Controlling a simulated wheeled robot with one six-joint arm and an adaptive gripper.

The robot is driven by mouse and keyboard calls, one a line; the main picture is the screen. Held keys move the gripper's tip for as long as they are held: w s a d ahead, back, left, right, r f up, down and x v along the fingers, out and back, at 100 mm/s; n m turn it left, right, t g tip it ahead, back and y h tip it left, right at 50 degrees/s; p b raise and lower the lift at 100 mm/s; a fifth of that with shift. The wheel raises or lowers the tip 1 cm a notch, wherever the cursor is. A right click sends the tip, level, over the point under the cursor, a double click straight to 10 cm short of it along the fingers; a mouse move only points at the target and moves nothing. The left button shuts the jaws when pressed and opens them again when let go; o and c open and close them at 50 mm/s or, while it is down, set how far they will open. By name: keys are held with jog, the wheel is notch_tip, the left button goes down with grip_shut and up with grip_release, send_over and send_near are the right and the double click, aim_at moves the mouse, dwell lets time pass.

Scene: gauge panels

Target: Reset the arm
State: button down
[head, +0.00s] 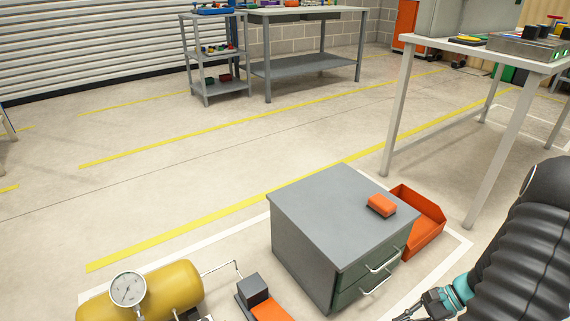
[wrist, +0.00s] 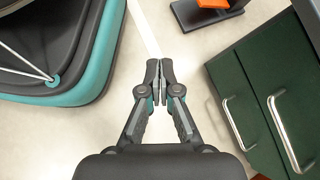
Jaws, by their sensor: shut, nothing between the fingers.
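My gripper (wrist: 159,82) is shut and empty in the wrist view, its two fingers together over bare floor. In the head view my gripper (head: 420,310) is at the bottom edge, partly cut off, left of my black ribbed arm. The grey drawer cabinet (head: 325,210) stands left of and beyond the gripper. Its green drawer fronts (wrist: 262,110) with two metal handles lie right of the gripper in the wrist view, apart from it. The drawers look shut.
An orange block (head: 381,205) lies on the cabinet. A red-orange bin (head: 425,243) stands beside it. A yellow tank with a gauge (head: 128,289) is at the lower left. A workbench (head: 470,52) stands at the right. The floor at the left is mostly clear.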

jog(key=s+a+r+n+t+h+p, duration=0.2)
jog(key=a+r+n+h, duration=0.1)
jog(key=r, duration=0.9)
jog(key=s+a+r+n+t+h+p, duration=0.2)
jog(key=a+r+n, duration=0.4)
jog(key=r, duration=0.7)
jog(key=s+a+r+n+t+h+p, duration=0.2)
jog(key=a+r+n+h, duration=0.3)
jog(key=r, duration=0.7)
jog(key=shift+s+a+r+n, duration=0.2)
jog(key=shift+s+r+n, duration=0.2)
jog(key=shift+s, duration=0.5)
